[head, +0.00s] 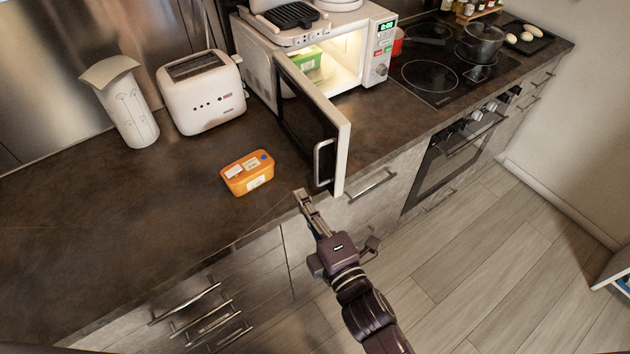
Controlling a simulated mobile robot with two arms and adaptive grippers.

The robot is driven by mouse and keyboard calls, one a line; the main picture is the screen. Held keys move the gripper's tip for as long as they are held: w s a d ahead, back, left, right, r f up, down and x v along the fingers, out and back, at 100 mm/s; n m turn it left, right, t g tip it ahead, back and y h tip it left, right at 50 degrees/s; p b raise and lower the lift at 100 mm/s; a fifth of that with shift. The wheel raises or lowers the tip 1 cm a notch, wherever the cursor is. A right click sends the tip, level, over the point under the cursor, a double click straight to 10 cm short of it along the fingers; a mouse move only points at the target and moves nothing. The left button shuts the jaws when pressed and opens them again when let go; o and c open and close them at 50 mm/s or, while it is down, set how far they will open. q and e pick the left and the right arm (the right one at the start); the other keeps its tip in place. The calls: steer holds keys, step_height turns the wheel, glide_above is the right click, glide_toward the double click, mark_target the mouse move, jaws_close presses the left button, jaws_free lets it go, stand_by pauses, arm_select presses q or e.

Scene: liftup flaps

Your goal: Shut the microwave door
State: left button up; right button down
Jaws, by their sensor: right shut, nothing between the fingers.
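The white microwave (378,62) stands on the counter with its lit inside showing. Its door (308,118) is hinged on the left and stands wide open, reaching out towards the counter's front edge. The door's handle (322,163) is near its free end. A green container (308,60) is inside the microwave. My right gripper (303,197) is shut and empty. In the picture its fingertips are just left of and below the door's free end; I cannot tell whether they touch it. My left gripper is not in view.
An orange tub (247,174) sits on the counter (130,225) left of the door. A white toaster (203,95) and a white jug (128,110) stand further back left. A cooktop (432,75) with pots is on the right.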

mark_target(317, 176)
steer(key=w+d+p, duration=0.1)
steer(key=w, duration=0.1)
steer(key=w+d, duration=0.1)
steer(key=w, duration=0.1)
steer(key=shift+d+f+p, duration=0.1)
steer(key=shift+d+p, duration=0.1)
steer(key=shift+p, duration=0.15)
steer(key=shift+w+d+n+g+y, duration=0.15)
steer(key=shift+d+y, duration=0.1)
steer(key=shift+d, duration=0.25)
steer(key=shift+w+d+n+g+y, duration=0.15)
steer(key=shift+d+y, duration=0.1)
steer(key=shift+d, duration=0.2)
